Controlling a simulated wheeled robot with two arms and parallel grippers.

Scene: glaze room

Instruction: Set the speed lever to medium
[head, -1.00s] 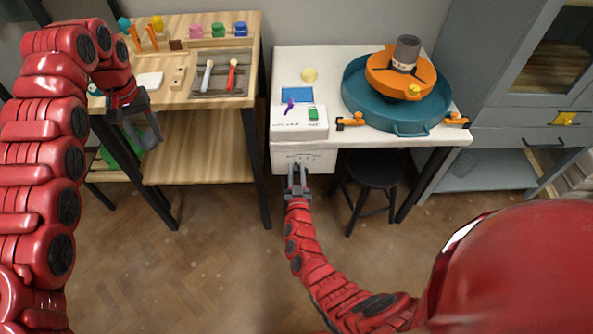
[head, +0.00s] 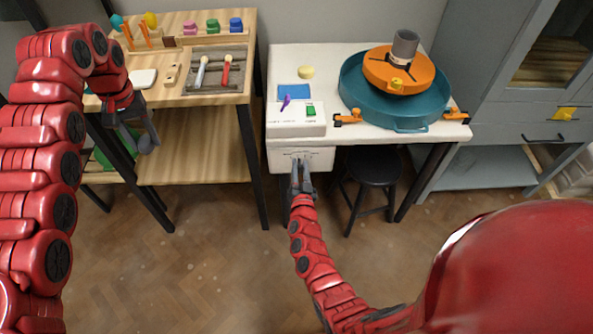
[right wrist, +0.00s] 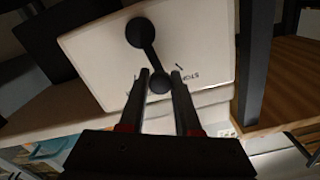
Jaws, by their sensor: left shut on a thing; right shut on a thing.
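The speed lever is a black bar with a round knob (right wrist: 160,83) on the white front panel (right wrist: 95,50) of a box, in the right wrist view. Its round pivot (right wrist: 139,32) is above and left of the knob. My right gripper (right wrist: 163,73) is shut on the knob end, one finger on each side. In the head view, my right gripper (head: 301,164) is at the white box (head: 325,159) under the table's front edge and hides the lever. Lettering on the panel is partly covered by the fingers.
A black stool (head: 374,170) is right of the lever box. A wooden bench (head: 205,148) stands left. Floor in front is clear.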

